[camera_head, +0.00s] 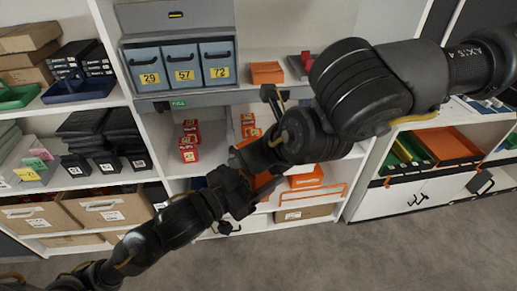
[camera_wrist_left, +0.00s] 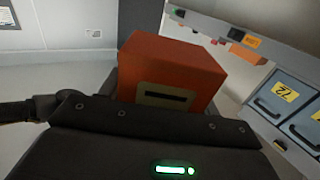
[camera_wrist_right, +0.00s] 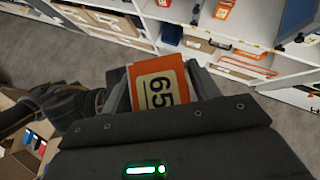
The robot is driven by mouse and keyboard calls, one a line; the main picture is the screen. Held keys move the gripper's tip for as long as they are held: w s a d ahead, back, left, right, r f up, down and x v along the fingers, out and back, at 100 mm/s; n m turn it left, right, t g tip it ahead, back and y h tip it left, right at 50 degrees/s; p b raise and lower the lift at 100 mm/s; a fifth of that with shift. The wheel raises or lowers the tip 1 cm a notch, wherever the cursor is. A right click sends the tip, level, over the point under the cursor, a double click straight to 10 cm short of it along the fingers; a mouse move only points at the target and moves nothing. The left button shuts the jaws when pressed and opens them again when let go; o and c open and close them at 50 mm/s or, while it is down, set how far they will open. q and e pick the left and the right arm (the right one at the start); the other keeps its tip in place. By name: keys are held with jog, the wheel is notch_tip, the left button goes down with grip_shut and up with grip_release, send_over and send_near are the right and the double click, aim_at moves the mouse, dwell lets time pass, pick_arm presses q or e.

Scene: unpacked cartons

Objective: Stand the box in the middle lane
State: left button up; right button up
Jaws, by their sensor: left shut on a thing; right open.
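An orange-red box (camera_wrist_left: 172,68) with a dark slot on its near face rises from my left gripper (camera_head: 238,190) in the left wrist view. The left gripper is shut on it. In the right wrist view an orange box (camera_wrist_right: 160,88) with a white label reading 65 sits between the fingers of my open right gripper (camera_head: 252,162). It looks like the same box, but I cannot be sure. In the head view the arms mostly hide it. The shelf behind has red boxes (camera_head: 188,142) at left and orange-red boxes (camera_head: 248,125) at right, with a bare lane (camera_head: 215,140) between.
Blue bins (camera_head: 148,68) numbered 29, 57 and 72 stand above that shelf. Black cases (camera_head: 103,135) and brown cartons (camera_head: 105,205) fill the left bay. An orange tray (camera_head: 446,146) lies on the right unit. The grey floor (camera_head: 400,255) in front is clear.

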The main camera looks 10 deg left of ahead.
jog(key=shift+a+f, duration=0.1)
jog(key=c, duration=0.8)
pick_arm(q)
jog(key=o, duration=1.2)
pick_arm(e)
jog(key=shift+c, duration=0.4)
pick_arm(q)
jog(key=shift+f, duration=0.1)
